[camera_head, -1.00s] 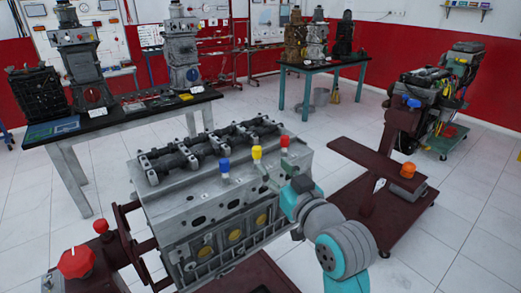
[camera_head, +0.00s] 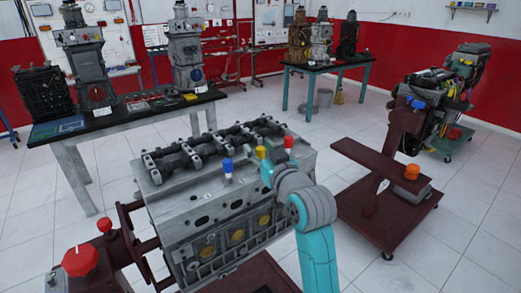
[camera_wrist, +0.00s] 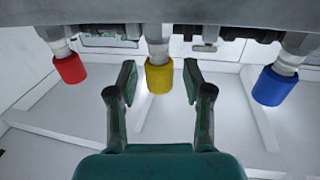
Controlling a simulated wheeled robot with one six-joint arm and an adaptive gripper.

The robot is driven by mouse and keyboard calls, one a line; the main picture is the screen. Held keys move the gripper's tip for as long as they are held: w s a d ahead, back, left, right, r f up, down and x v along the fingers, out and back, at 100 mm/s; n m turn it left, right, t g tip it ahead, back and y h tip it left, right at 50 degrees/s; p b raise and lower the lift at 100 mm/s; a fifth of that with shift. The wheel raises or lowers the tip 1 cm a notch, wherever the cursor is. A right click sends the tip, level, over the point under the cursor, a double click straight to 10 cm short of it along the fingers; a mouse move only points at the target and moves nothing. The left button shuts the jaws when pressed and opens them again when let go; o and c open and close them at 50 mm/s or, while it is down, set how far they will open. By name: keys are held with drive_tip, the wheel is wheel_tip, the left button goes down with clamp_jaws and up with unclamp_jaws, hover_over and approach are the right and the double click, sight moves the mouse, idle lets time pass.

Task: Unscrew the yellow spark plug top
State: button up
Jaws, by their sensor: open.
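The yellow spark plug top (camera_wrist: 159,76) sits on its white plug in the middle of the wrist view, between my two open fingers. My gripper (camera_wrist: 160,82) is open, with one finger on each side of the yellow top and a gap showing on both sides. In the head view the yellow top (camera_head: 261,152) stands upright on the engine block (camera_head: 205,215), partly hidden by my arm. The gripper's fingers are hidden there. The red top (camera_wrist: 70,68) and the blue top (camera_wrist: 273,87) flank the yellow one in the wrist view.
The blue top (camera_head: 227,165) and red top (camera_head: 288,142) stand close on either side. A dark camshaft assembly (camera_head: 215,145) runs along the block's top. A dark red stand (camera_head: 375,165) with an orange knob (camera_head: 412,172) is to the right. Open floor lies behind the block.

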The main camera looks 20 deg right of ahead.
clamp_jaws()
drive_tip(key=shift+y, duration=0.3)
drive_tip(key=shift+d+n+g+y, duration=0.15)
drive_tip(key=shift+n+g+y, duration=0.35)
drive_tip(key=shift+n+y, duration=1.1)
drive_tip(key=n+g+y, duration=0.1)
drive_tip(key=y, duration=0.2)
drive_tip(key=n+g+y, duration=0.2)
drive_tip(key=shift+n+y, duration=0.3)
drive_tip(key=shift+y, duration=0.1)
drive_tip(key=n+g+y, duration=0.2)
drive_tip(key=g, duration=0.1)
drive_tip(key=n+g+y, duration=0.3)
drive_tip(key=g, duration=0.1)
drive_tip(key=shift+n, duration=0.3)
drive_tip(key=shift+g, duration=0.3)
unclamp_jaws()
